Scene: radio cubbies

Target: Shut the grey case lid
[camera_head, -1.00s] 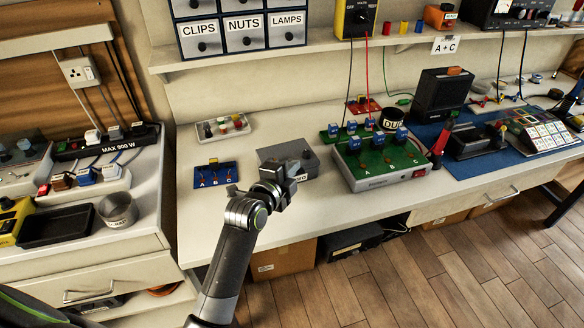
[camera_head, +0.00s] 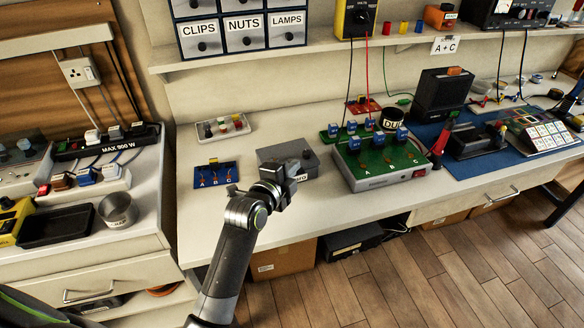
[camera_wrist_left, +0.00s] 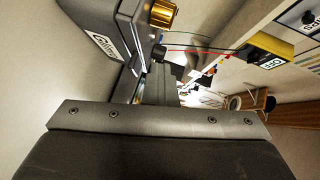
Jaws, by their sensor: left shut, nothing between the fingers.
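The grey case (camera_head: 272,153) stands on the white bench, left of the green circuit board. Its top looks flat and level, with a small knob on it; I cannot tell whether the lid is fully down. A white label on its front is partly hidden by my left arm. My left gripper (camera_head: 291,171) is at the front of the case, shut and empty; I cannot tell whether it touches. In the left wrist view, the labelled case (camera_wrist_left: 98,30) with a gold knob is close at upper left, beside the shut fingers (camera_wrist_left: 160,84). My right gripper is out of view.
A blue switch board (camera_head: 215,176) lies left of the case. The green board (camera_head: 385,157) stands close on its right. A shelf (camera_head: 330,50) with drawers runs above the bench. Bare bench lies in front of the blue board.

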